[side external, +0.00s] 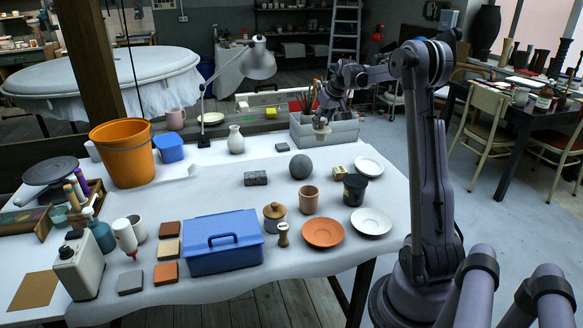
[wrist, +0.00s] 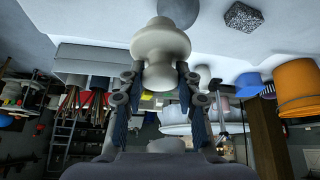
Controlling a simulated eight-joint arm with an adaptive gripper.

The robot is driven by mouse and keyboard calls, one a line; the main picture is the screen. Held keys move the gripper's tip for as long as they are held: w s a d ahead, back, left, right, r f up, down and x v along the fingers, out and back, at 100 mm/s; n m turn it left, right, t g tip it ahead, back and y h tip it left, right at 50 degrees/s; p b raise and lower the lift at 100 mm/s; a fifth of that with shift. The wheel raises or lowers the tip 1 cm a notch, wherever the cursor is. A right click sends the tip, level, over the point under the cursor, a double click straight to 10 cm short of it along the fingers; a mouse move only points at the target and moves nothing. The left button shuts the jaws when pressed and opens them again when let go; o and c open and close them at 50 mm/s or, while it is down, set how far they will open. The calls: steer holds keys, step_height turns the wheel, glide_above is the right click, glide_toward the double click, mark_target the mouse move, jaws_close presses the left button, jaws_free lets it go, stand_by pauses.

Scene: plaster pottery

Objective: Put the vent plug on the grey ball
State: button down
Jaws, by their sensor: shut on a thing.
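The vent plug (wrist: 160,50) is a cream, rounded, knob-shaped piece with a wide flange. My gripper (wrist: 158,80) is shut on it, with a finger on either side in the wrist view. In the side external view the plug (side external: 321,128) hangs in the air in front of the grey caddy, below my gripper (side external: 323,115). The grey ball (side external: 300,166) rests on the white table, below and left of the plug in that view, apart from it. In the wrist view the ball (wrist: 178,12) shows at the top edge, partly cut off and partly behind the plug.
A dark speckled block (side external: 256,178) lies left of the ball. A grey caddy (side external: 340,133) with brushes stands behind it. A white saucer (side external: 368,166), a dark cup (side external: 355,190) and a terracotta cup (side external: 309,200) stand to the right and front. The cloth immediately around the ball is clear.

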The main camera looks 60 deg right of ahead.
steer(key=s+d+r, duration=0.2)
steer(key=s+d, duration=0.1)
steer(key=d, duration=0.1)
glide_above(301, 156)
step_height(301, 156, down, 7)
steer(key=shift+m, duration=0.3)
steer(key=shift+d+f, duration=0.1)
steer(key=shift+f, duration=1.9)
steer(key=shift+f, duration=0.1)
steer(key=c, duration=0.9)
jaws_free()
steer(key=shift+c, duration=0.2)
